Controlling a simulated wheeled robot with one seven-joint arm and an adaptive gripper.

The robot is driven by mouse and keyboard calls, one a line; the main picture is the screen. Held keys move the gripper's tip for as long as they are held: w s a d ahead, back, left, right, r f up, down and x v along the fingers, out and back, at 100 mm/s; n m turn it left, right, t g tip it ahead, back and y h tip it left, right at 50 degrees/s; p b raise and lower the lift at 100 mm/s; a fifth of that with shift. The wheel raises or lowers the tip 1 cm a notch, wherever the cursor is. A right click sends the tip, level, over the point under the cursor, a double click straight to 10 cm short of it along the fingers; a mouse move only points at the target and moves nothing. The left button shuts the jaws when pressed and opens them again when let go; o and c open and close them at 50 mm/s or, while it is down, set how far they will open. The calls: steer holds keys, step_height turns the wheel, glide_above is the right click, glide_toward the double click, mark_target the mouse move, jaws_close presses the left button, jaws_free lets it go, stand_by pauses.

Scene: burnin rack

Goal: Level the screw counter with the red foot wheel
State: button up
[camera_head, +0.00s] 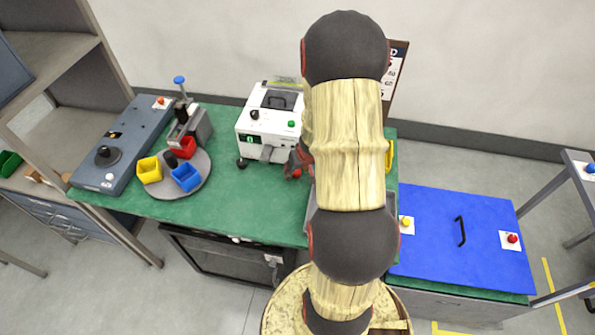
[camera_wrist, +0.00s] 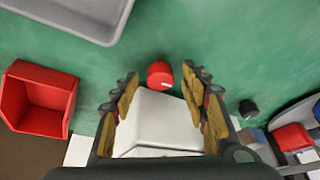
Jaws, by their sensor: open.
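The white screw counter (camera_head: 269,124) stands on the green bench top in the head view, with a small green display, a dark knob and a green button. Its white body also shows between my fingers in the wrist view (camera_wrist: 160,125). The red foot wheel (camera_wrist: 160,74) shows between my fingertips in the wrist view, at the counter's edge; it also shows in the head view (camera_head: 297,173). My gripper (camera_wrist: 159,79) is open around the wheel's sides, with gaps visible. A black foot (camera_wrist: 247,108) is to the right. My arm hides the counter's right side in the head view.
A turntable (camera_head: 165,193) with yellow, red and blue bins stands left of the counter. In the wrist view, a red bin (camera_wrist: 38,122) is at left and a grey tray (camera_wrist: 75,17) at upper left.

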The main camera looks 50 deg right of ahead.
steer(key=shift+c, duration=0.6)
steer(key=c, duration=1)
steer(key=shift+r+n+p, duration=0.1)
steer(key=shift+n+p, duration=0.2)
steer(key=shift+p, duration=0.2)
steer(key=shift+c, duration=0.2)
steer(key=n+p, duration=0.1)
steer(key=p, duration=0.2)
steer(key=shift+s+r+n+y, duration=0.1)
steer(key=shift+n+y, duration=0.2)
steer(key=shift+y, duration=0.1)
steer(key=n+p, duration=0.2)
steer(key=p, duration=0.3)
steer(key=shift+d+y, duration=0.1)
steer(key=shift+y, duration=0.3)
steer(key=shift+n+p, duration=0.3)
steer(key=shift+p, duration=0.15)
steer(key=shift+f, duration=0.25)
steer(key=o, duration=1.2)
steer(key=shift+c, duration=0.2)
